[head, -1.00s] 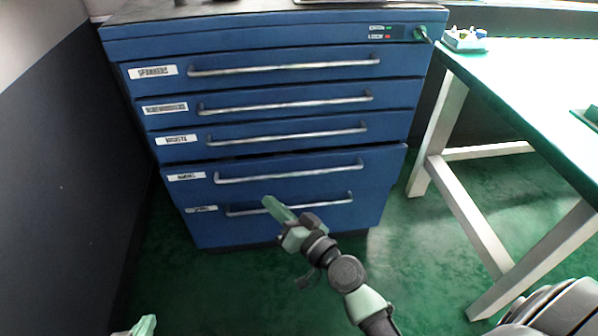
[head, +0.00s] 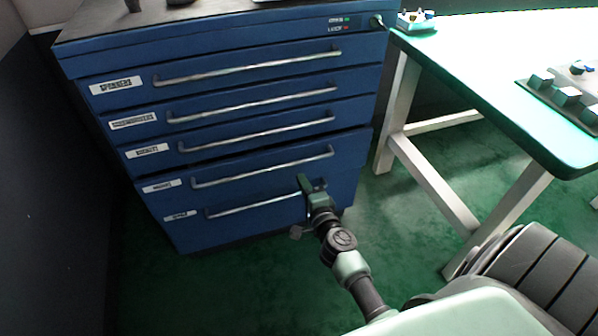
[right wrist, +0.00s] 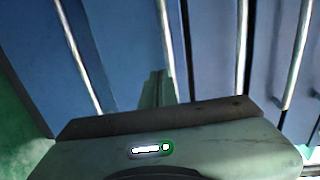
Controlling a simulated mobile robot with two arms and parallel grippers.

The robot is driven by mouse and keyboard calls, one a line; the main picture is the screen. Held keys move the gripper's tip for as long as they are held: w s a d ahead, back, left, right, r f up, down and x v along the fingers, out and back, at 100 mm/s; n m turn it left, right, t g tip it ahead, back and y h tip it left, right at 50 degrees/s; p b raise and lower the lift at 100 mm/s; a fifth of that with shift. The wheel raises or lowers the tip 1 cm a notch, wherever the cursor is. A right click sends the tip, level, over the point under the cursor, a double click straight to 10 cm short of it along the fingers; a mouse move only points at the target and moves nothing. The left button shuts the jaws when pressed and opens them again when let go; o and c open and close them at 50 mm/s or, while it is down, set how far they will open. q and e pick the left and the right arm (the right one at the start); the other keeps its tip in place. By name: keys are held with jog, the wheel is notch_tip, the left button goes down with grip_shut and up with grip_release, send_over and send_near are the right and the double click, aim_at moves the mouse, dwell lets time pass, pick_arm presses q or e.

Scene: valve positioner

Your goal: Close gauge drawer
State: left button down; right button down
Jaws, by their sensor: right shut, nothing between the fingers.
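The blue cabinet (head: 215,32) has several stacked drawers with long silver bar handles. The fourth drawer from the top (head: 265,184) has a label too small to read for certain; a dark gap runs above its front, which looks slightly proud of the drawers above. The bottom drawer (head: 245,228) lies under it. My right gripper (head: 306,184) is shut and empty, at the right part of the lower fronts, just below the fourth handle. I cannot tell whether it touches. In the right wrist view its closed fingers (right wrist: 158,88) point at the blue fronts between handles. My left gripper is out of view.
A green-topped table (head: 470,60) with pale legs stands to the right, with a dark block tray (head: 565,98) on it. A dark wall (head: 50,190) is close at left. Green floor (head: 240,290) is clear before the cabinet.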

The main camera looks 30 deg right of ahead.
aim_at(296, 163)
jog(key=shift+w+d+r, duration=0.2)
jog(key=shift+w, duration=0.6)
jog(key=shift+w+d+r, duration=0.15)
jog(key=shift+w, duration=0.65)
jog(key=w, duration=0.2)
jog(key=shift+w+d+r, duration=0.35)
jog(key=shift+d, duration=0.05)
